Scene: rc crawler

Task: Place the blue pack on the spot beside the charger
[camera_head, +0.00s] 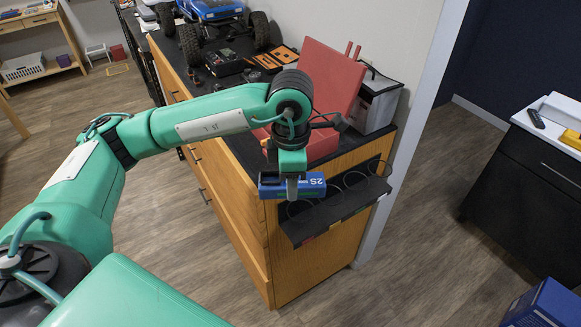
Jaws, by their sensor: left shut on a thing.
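My left gripper (292,188) is shut on the blue pack (314,186), which has an upside-down "2S" label. It holds the pack at the near end of the wooden cabinet, in front of the black rack (335,216) in the picture. Whether the pack touches the rack cannot be told. The charger appears to be the black box (224,63) on the cabinet's dark top. Orange-edged dark pieces (284,54) lie to its right; I cannot tell whether one marks the spot. My right gripper is not in view.
A red box with a raised lid (330,80) stands on the cabinet top, partly behind my left wrist. A grey-and-black case (378,100) is beside it. A blue crawler (212,14) stands at the back. The wooden cabinet (315,262) has open floor on its left.

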